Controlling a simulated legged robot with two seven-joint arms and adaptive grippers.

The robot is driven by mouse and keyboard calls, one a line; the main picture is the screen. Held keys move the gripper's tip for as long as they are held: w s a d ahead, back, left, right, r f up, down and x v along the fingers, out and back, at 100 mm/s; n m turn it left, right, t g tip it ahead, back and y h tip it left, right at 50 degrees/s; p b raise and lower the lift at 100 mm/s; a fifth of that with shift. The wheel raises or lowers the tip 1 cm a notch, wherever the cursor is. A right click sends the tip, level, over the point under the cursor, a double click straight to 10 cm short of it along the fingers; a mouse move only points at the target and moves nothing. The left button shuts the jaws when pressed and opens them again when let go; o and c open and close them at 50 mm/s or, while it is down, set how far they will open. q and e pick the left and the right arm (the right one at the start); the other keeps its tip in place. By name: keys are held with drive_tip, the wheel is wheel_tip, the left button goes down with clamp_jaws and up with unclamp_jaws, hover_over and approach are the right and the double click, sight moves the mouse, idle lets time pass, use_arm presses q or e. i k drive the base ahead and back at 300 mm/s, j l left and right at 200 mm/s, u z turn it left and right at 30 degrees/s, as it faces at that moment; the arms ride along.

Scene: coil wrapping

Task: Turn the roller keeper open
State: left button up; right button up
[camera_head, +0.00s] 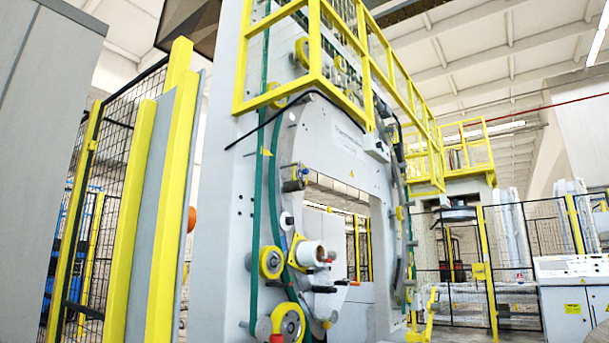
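The coil wrapping machine (340,150) stands in the middle, a tall grey frame with a ring-shaped front. A white roller (310,253) sticks out from a yellow bracket at its lower left. Small red parts and a black handle (324,289) are beside and below the roller. I cannot tell for sure which of these parts is the roller keeper, or whether it is open. Neither of my grippers is in view.
Yellow wheels (270,262) and green belts (257,200) run along the machine's left side. A yellow-framed mesh fence (120,165) stands at left, with a grey panel (50,100) nearer. A white control cabinet (570,300) stands at right. Yellow railings (405,80) are overhead.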

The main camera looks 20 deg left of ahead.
sight(306, 170)
drive_tip(key=i+l+z, duration=0.2)
drive_tip(key=i+z, duration=0.2)
drive_tip(key=i, duration=0.2)
drive_tip(key=i+l, duration=0.15)
drive_tip(key=i, duration=0.45)
drive_tip(key=i+l+z, duration=0.1)
drive_tip(key=i, duration=0.45)
drive_tip(key=i+l, duration=0.15)
drive_tip(key=i, duration=0.45)
drive_tip(key=i+l+u, duration=0.1)
drive_tip(key=i+u, duration=0.2)
drive_tip(key=u, duration=0.15)
drive_tip(key=i+l+u, duration=0.2)
drive_tip(key=u, duration=0.2)
drive_tip(key=i+l+u, duration=0.3)
drive_tip(key=u, duration=0.15)
drive_tip(key=i+l+u, duration=0.15)
drive_tip(key=l+u, duration=0.3)
drive_tip(key=j, duration=0.15)
